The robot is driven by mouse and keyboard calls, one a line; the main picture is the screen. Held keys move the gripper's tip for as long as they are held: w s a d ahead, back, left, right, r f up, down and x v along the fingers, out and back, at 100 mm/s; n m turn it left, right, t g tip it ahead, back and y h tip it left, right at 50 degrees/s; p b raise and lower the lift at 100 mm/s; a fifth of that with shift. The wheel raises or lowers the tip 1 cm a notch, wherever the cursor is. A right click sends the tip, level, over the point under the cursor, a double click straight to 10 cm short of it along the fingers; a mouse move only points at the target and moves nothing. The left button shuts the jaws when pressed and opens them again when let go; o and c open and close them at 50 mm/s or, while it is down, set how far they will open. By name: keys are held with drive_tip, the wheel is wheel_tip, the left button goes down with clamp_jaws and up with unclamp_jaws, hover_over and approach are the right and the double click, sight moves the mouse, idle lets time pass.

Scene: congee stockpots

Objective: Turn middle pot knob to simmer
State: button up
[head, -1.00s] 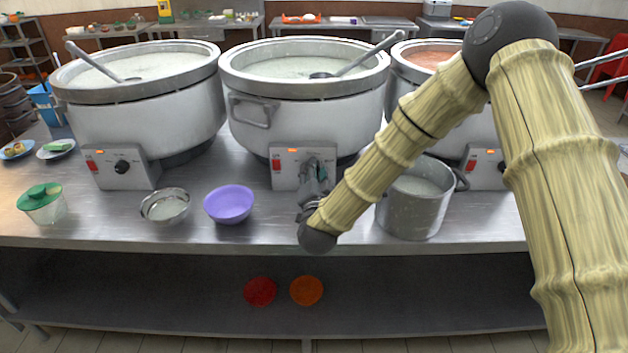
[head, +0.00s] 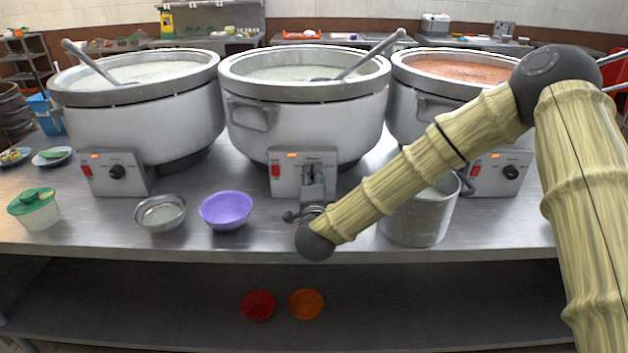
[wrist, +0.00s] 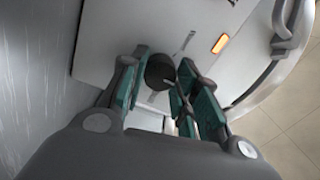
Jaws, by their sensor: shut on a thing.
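The middle pot (head: 305,115) is a wide grey-white stockpot with pale congee and a ladle in it. Its control box (head: 286,183) has a red switch at the left and a lit orange lamp. My gripper (head: 314,177) is at the front of this box and hides the knob in the head view. In the wrist view, the round black knob (wrist: 160,77) sits between the two green-padded fingers of my gripper (wrist: 163,68), which are shut on it. A pale mark shows on the panel near the knob. The knob's exact setting cannot be read.
A purple bowl (head: 226,210) and a steel bowl (head: 160,213) are to the left on the steel table (head: 270,240). The left pot (head: 140,120) and right pot (head: 410,110) flank the middle one.

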drive_tip(key=shift+f, duration=0.1)
drive_tip(key=o, duration=1)
drive_tip(key=shift+d, duration=0.1)
drive_tip(key=shift+o, duration=0.2)
drive_tip(key=s, duration=1)
drive_tip(key=shift+s+f, duration=0.2)
drive_tip(key=shift+s, duration=0.85)
drive_tip(key=shift+d, duration=0.15)
